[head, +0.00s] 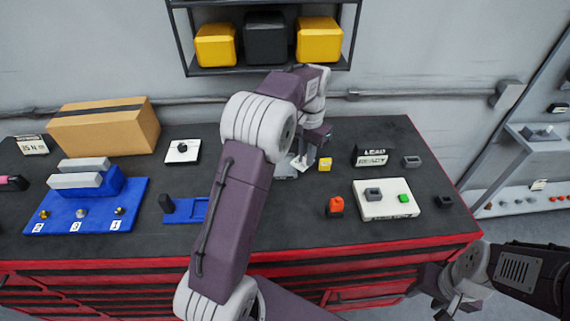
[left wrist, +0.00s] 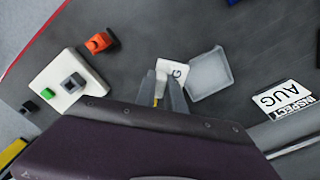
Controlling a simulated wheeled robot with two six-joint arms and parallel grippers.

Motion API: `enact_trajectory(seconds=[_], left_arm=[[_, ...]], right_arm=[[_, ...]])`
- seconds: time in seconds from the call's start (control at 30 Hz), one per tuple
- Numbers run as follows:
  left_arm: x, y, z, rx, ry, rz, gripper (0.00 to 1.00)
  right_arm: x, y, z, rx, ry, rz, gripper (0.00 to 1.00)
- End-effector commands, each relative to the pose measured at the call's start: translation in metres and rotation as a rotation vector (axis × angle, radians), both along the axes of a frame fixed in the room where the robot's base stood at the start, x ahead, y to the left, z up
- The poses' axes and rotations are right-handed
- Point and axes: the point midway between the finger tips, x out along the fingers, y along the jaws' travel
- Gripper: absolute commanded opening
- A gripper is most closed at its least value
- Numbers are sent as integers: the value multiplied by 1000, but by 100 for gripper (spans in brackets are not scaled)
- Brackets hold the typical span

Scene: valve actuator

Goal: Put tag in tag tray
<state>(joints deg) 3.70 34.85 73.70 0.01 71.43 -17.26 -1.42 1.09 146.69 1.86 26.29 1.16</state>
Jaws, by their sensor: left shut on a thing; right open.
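A white tag (left wrist: 173,71) with a dark letter on it is between the fingertips of my left gripper (left wrist: 170,84) in the left wrist view. The gripper is shut on it. A shallow grey tray (left wrist: 210,74) lies right beside the tag in that view; whether the tag's edge overlaps its rim, I cannot tell. In the head view the tray (head: 284,172) is partly hidden behind my left arm, and my left gripper (head: 301,161) is low over the bench at its right. My right gripper (head: 444,302) is open and empty, off the bench's front right.
A LEAD READY sign (head: 372,155), an orange-topped item (head: 336,206) and a white board (head: 385,200) are to the right. A blue fixture (head: 90,208) and cardboard box (head: 105,127) are left. An INSPECT AUG sign (left wrist: 282,99) stands near the tray.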

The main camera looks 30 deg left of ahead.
Motion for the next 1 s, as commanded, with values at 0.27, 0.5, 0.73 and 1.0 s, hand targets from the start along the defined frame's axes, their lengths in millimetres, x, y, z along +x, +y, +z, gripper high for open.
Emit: enact_trajectory(seconds=[0.27,0.5,0.73,1.0], left_arm=[[24,71,-40,-1,4,7,0],[36,102,-63,0,0,2,0],[35,102,-83,-2,6,1,0],[36,102,-105,1,-1,1,0]], right_arm=[[0,0,28,0,0,0,45],[0,0,37,0,0,0,45],[0,0,46,0,0,0,45],[0,0,50,0,0,0,45]])
